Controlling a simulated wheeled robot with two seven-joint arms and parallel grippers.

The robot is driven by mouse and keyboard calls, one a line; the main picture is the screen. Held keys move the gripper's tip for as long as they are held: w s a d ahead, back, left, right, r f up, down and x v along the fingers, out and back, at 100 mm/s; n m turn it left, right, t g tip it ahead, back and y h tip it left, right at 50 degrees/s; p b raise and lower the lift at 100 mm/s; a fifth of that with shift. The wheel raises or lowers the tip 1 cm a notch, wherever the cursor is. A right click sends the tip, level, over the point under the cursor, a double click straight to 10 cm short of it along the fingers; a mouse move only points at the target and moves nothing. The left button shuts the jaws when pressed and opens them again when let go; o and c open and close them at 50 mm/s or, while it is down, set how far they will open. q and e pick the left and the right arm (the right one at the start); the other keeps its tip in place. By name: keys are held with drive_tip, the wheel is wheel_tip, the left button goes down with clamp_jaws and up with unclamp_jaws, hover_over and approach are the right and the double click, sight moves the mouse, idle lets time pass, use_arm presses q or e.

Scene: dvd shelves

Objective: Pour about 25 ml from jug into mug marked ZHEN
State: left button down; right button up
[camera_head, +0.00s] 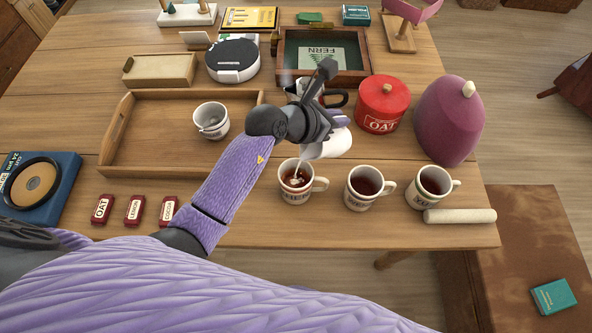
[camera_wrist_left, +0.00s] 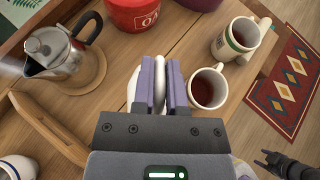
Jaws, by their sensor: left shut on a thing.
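My left gripper (camera_head: 336,117) is shut on the handle of the white jug (camera_head: 331,146); in the left wrist view the purple fingers (camera_wrist_left: 161,85) pinch the white handle. The jug is tilted, and a thin white stream falls from it into the left mug (camera_head: 295,194) of the front row. That mug holds reddish-brown liquid with a pale patch where the stream lands. Its lettering is too small to read surely. The middle mug (camera_head: 362,190) and the right mug (camera_head: 428,189) also hold dark liquid. A dark part at the wrist view's lower right may be my right gripper (camera_wrist_left: 285,165).
A metal kettle (camera_wrist_left: 58,52) stands on a round board behind my gripper. A red OAT canister (camera_head: 383,103) and a purple cosy (camera_head: 448,122) stand to the right. A wooden tray (camera_head: 150,172) with a pale mug (camera_head: 211,121) is left. A pale roll (camera_head: 460,216) lies at the front edge.

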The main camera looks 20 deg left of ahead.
use_arm(q)
drive_tip(key=r+p, duration=0.1)
drive_tip(key=p, duration=0.1)
drive_tip(key=r+g+p, duration=0.1)
drive_tip(key=p, duration=0.1)
drive_tip(key=w+r+y+p, duration=0.1)
drive_tip(key=p, duration=0.1)
drive_tip(key=shift+d, duration=0.4)
drive_tip(key=f+g+y, duration=0.1)
drive_tip(key=w+f+g+b, duration=0.1)
drive_tip(key=f, duration=0.1)
drive_tip(key=d+f+g+y+b, duration=0.1)
drive_tip(key=shift+w+f+y, duration=0.15)
drive_tip(key=shift+f+y, duration=0.15)
drive_tip(key=shift+w+d+f+g+b, duration=0.2)
drive_tip(key=shift+w+f+g+b, duration=0.1)
drive_tip(key=shift+b, duration=0.1)
drive_tip(key=shift+s+r, duration=0.1)
drive_tip(key=shift+r, duration=0.05)
